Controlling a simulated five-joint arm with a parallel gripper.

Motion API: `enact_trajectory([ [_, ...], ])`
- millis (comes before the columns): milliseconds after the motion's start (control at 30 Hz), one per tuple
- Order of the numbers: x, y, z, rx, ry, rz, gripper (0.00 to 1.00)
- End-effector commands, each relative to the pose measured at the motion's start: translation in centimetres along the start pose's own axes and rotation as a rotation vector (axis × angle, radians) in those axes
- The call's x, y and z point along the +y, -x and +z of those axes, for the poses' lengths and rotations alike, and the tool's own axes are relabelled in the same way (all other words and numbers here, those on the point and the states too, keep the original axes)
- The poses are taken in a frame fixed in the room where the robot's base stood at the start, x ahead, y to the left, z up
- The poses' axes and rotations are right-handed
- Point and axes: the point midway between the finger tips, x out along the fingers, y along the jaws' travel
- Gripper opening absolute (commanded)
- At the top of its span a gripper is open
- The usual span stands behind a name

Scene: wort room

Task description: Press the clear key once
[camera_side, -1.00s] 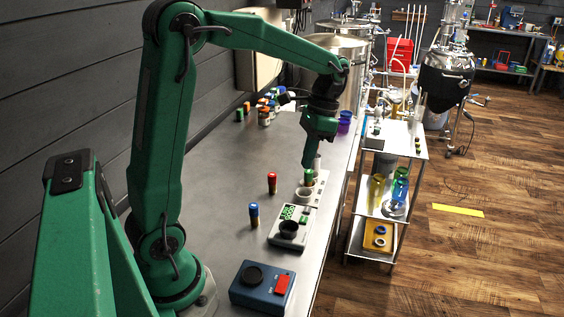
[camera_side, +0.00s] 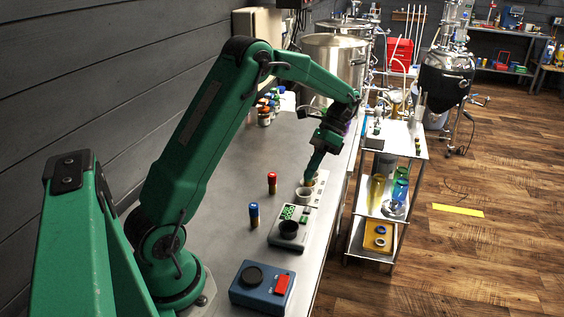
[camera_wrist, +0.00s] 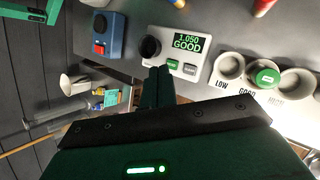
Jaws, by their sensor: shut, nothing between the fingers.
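The grey meter (camera_side: 287,236) stands on the bench with a green display (camera_side: 294,212) and a dark round well (camera_side: 289,228). In the wrist view its display (camera_wrist: 187,43) reads 1.050 GOOD. Below the display are a green key (camera_wrist: 171,64) and a grey key (camera_wrist: 190,69); their lettering is too small to read surely. My gripper (camera_wrist: 158,70) is shut and empty, its tips appearing just left of the green key and below the well (camera_wrist: 151,47). In the side view my gripper (camera_side: 309,178) points down and tilted by the cups, beyond the meter.
Cups marked LOW (camera_wrist: 229,67), GOOD and HIGH stand right of the meter; a green-capped vial (camera_wrist: 265,76) sits in the GOOD cup. A blue box with a red switch (camera_side: 262,288), a red-capped vial (camera_side: 272,182) and a blue-capped vial (camera_side: 254,215) stand nearby.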

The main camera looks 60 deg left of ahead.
Motion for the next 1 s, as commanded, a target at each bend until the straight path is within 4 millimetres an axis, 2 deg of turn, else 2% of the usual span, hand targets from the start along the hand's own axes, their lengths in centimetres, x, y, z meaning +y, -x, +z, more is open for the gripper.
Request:
enact_trajectory([
  [567,-0.2,-0.5,-0.3,0.0,0.0,0.0,0.0],
  [1000,-1.7,-3.6,-2.0,-0.002,0.0,0.001,0.0],
])
